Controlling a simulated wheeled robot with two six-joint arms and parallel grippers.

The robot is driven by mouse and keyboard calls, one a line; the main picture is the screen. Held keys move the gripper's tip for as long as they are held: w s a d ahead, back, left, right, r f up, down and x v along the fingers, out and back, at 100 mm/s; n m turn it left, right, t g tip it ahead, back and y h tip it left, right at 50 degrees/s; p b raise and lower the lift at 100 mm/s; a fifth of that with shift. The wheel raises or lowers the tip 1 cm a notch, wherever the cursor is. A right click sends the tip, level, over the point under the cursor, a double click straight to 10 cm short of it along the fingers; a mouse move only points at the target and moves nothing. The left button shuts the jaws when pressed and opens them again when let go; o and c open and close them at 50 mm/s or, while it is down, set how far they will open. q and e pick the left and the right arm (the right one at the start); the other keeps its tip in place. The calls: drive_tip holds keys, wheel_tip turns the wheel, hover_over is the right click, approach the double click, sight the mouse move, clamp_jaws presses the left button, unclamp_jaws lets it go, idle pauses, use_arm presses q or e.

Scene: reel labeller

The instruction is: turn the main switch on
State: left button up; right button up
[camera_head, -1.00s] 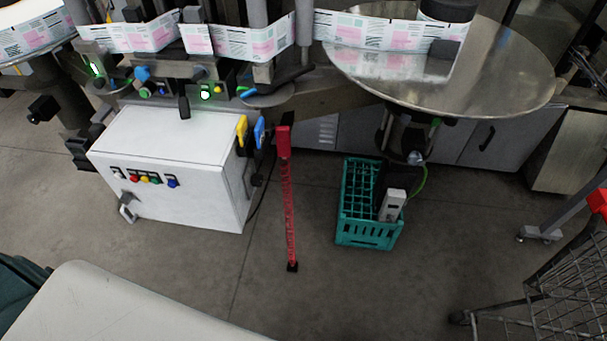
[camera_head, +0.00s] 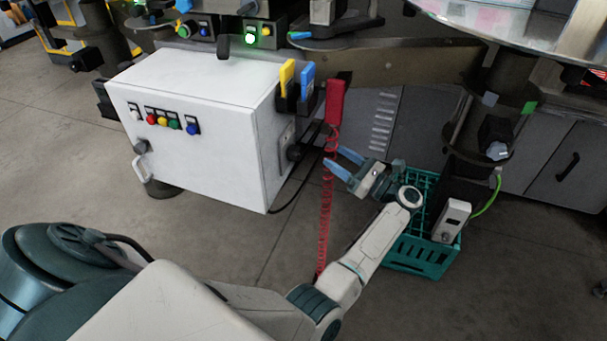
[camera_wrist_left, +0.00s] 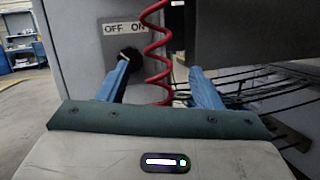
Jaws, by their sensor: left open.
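The main switch is a black knob (camera_head: 294,152) on a grey plate on the right side of the white cabinet (camera_head: 190,115). In the left wrist view, the knob (camera_wrist_left: 131,54) sits under an "OFF ON" label (camera_wrist_left: 125,28), partly behind the left finger. I cannot tell which way it points. My left gripper (camera_head: 340,161) is open and empty, to the right of the knob and apart from it. In the left wrist view, the gripper (camera_wrist_left: 160,68) has the knob near its left fingertip. My right gripper is not in view.
A red coiled hose (camera_head: 325,215) hangs at the fingertips and appears between the fingers in the wrist view. Yellow (camera_head: 287,75) and blue (camera_head: 307,80) handles stand at the cabinet's upper corner. A green crate (camera_head: 420,262) stands on the floor behind my arm.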

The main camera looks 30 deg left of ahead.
sight(300, 154)
use_arm(q)
drive_tip(key=s+a+n+g+h, duration=0.1)
drive_tip(key=a+n, duration=0.1)
drive_tip(key=s+a+n+g+h, duration=0.1)
drive_tip(key=a+n+g, duration=0.1)
drive_tip(key=a, duration=0.1)
drive_tip(key=s+a+r+n+g+h, duration=0.1)
drive_tip(key=s+a+n, duration=0.1)
drive_tip(key=shift+s+a+n+g+p, duration=0.1)
drive_tip(key=shift+a+n+g+p, duration=0.2)
drive_tip(key=shift+n+g, duration=0.1)
drive_tip(key=shift+s+a, duration=0.15)
drive_tip(key=shift+a, duration=0.4)
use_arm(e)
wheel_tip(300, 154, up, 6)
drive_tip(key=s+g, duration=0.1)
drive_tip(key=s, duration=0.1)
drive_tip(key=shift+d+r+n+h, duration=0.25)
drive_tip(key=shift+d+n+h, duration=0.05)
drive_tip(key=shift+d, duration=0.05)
use_arm(q)
drive_tip(key=c, duration=1)
